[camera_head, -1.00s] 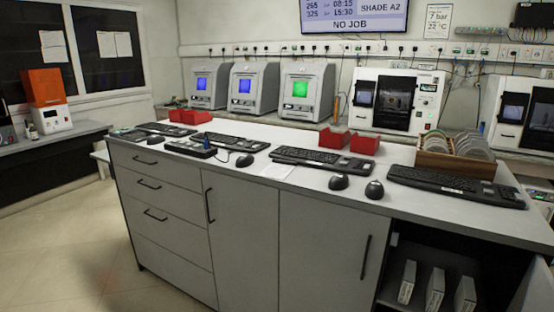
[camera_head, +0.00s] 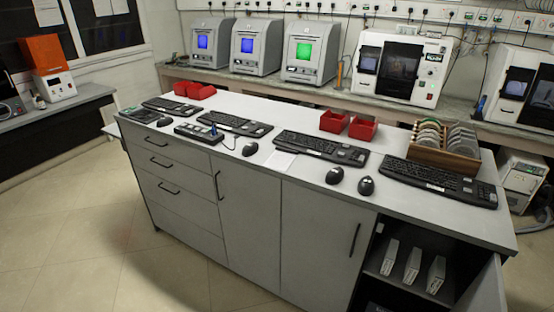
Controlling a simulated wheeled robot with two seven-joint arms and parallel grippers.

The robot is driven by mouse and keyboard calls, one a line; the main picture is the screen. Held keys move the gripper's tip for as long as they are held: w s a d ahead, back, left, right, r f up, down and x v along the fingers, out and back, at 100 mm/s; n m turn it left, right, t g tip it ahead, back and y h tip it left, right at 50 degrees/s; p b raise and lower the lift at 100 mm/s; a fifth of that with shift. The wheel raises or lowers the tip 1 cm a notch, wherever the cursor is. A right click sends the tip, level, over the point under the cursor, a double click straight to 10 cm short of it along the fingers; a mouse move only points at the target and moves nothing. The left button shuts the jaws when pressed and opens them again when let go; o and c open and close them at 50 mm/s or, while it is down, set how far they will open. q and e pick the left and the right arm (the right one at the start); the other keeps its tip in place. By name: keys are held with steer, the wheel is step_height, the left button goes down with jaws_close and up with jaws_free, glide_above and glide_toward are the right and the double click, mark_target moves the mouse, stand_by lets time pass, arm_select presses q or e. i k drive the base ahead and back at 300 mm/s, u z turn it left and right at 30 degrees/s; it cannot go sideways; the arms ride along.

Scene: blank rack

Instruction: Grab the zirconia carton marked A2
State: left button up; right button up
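Three slim whitish cartons stand upright side by side on a shelf inside the open cabinet at the lower right: a left carton (camera_head: 389,257), a middle carton (camera_head: 412,264) and a right carton (camera_head: 436,274). Their narrow faces carry small labels that are too small to read, so I cannot tell which one is marked A2. The cabinet shelf (camera_head: 374,268) is dark around them. Neither of my grippers shows in the head view.
The counter (camera_head: 300,181) holds several keyboards, mice, red bins (camera_head: 334,122) and a wooden rack of discs (camera_head: 428,156). The open cabinet door (camera_head: 486,291) stands right of the cartons. A closed cabinet door (camera_head: 318,240) is on their left. Floor at the lower left is clear.

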mark_target(413, 264)
steer(key=z, duration=1.25)
